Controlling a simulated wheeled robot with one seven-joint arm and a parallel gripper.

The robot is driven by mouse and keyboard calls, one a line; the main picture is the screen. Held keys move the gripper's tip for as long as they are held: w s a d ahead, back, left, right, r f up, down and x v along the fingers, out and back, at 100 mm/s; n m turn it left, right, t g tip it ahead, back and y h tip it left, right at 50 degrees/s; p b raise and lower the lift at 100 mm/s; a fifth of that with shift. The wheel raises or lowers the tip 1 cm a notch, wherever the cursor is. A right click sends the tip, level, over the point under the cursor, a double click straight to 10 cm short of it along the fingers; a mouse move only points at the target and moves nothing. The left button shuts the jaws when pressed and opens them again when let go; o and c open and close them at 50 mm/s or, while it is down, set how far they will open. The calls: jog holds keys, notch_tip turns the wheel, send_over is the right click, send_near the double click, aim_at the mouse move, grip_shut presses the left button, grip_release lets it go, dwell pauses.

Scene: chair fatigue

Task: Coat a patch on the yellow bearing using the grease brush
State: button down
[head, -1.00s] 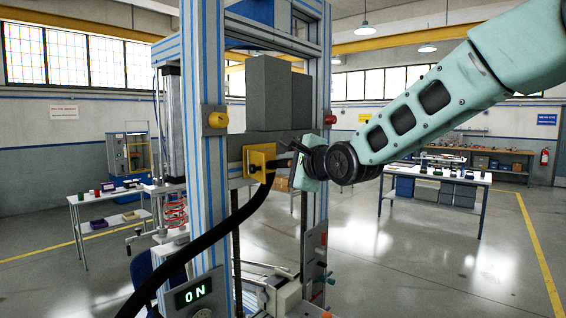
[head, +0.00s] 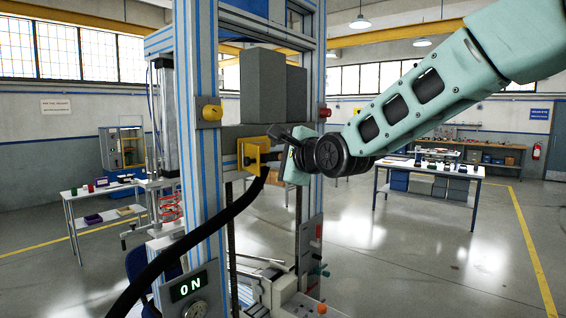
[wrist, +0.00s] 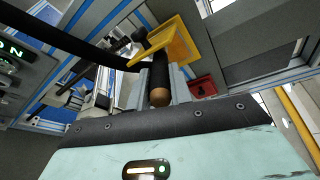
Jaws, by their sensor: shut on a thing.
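In the wrist view my gripper (wrist: 159,85) is shut on a dark rod-shaped handle (wrist: 160,74) with a brown end. This looks like the grease brush. Its far end runs toward the yellow bracket (wrist: 183,38), and its bristles cannot be made out.
A thick black hose (head: 205,235) curves up to the yellow bracket. A red part (head: 325,113) sits on the right post. Grey blocks (head: 264,88) stand above the bracket. A lit ON display (head: 188,288) is low on the left.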

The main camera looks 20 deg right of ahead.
jog(key=shift+s, duration=0.15)
jog(key=shift+s+d+r, duration=0.1)
jog(key=shift+s+d, duration=0.05)
jog(key=shift+s, duration=0.1)
jog(key=shift+s+d+p, duration=0.8)
jog(key=shift+s, duration=0.25)
jog(key=shift+s+d+p, duration=0.75)
jog(key=shift+s+p, duration=0.05)
jog(key=shift+s, duration=0.25)
jog(key=shift+s+d, duration=0.45)
jog(key=shift+s, duration=0.2)
jog(key=shift+s+d, duration=0.4)
jog(key=shift+s, duration=0.2)
